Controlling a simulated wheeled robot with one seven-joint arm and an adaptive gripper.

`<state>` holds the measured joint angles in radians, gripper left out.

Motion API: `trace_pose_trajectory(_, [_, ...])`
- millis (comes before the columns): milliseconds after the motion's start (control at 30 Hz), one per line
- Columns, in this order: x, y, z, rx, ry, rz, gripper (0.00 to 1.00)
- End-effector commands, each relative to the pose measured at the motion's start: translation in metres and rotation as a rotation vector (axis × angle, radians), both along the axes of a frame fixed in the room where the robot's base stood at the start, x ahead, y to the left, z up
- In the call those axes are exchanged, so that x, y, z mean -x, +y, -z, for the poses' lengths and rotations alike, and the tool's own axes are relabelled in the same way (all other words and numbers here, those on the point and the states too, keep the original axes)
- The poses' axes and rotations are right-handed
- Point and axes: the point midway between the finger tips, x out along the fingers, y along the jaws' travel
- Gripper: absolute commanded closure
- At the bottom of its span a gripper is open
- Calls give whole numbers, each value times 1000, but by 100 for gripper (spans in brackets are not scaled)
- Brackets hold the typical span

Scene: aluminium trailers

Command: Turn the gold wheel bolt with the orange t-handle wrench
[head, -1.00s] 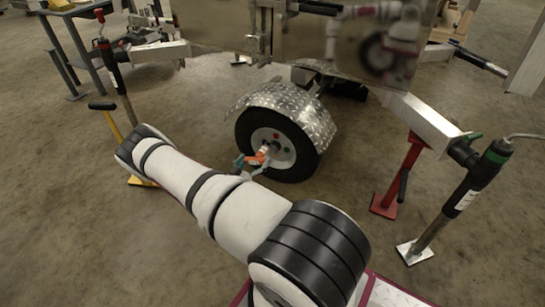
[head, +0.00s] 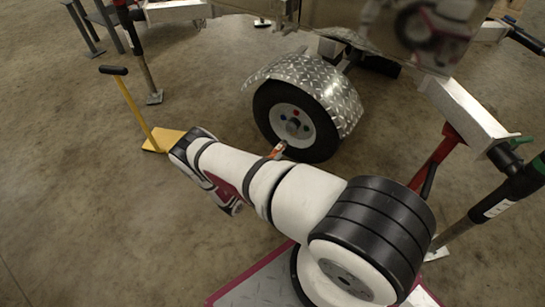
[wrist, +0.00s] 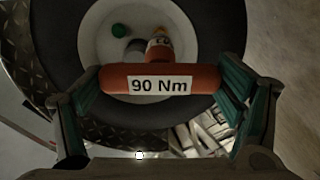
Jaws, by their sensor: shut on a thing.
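The orange t-handle wrench (wrist: 116,80) is across my gripper (wrist: 162,82) in the wrist view, its bar labelled "90 Nm" between the two green-padded fingers. My gripper is shut on that bar. The wrench's stem points at the wheel and is seen nearly end-on. A small gold spot, likely the gold wheel bolt (wrist: 159,30), shows just above the stem's end; I cannot tell whether they touch. In the head view, the orange of the wrench (head: 278,149) shows in front of the tyre's lower left, and my arm hides most of my gripper. The wheel (head: 265,113) has a white rim.
A green bolt (wrist: 119,31) is left of the stem. A diamond-plate fender (head: 345,95) covers the wheel's top. The floor at left is open.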

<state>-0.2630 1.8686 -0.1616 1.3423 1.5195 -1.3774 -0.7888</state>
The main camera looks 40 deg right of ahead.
Motion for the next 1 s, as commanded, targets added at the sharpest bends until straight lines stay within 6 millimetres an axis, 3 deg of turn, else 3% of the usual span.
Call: trace_pose_trajectory(1000, [-15, -44, 1, 1, -4, 2, 64])
